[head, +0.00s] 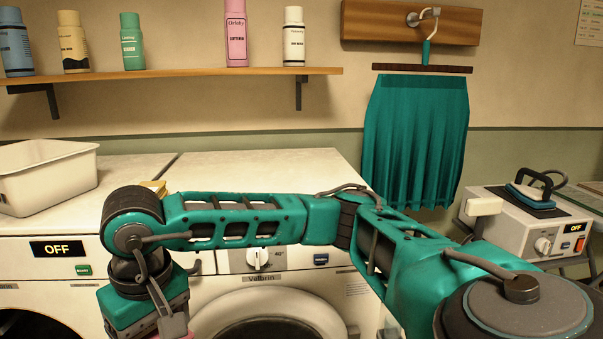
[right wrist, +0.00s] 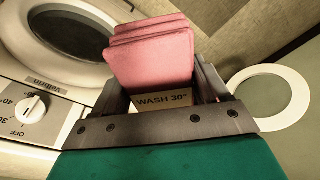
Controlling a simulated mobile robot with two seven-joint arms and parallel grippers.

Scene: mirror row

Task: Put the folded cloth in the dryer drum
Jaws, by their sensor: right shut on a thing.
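The folded cloth (right wrist: 152,55) is pink, in several stacked layers. A pale tag reading "WASH 30°" (right wrist: 163,100) shows at its near end. My right gripper (right wrist: 155,88) is shut on the cloth. In the head view this gripper (head: 172,326) hangs at the bottom left, where only a sliver of pink shows. The middle machine (head: 310,292) has a round door, seen also in the right wrist view (right wrist: 75,30). The left machine (head: 25,283) shows "OFF" and a dark round front, mostly cut off. I cannot tell which is the dryer. My left gripper is out of view.
A white round ring, perhaps an open door (right wrist: 235,85), stands right of the cloth in the wrist view. A white basin (head: 45,180) sits on the left machine. A shelf (head: 180,78) holds bottles. A teal skirt (head: 415,140) hangs behind. An ironing unit (head: 525,228) is at right.

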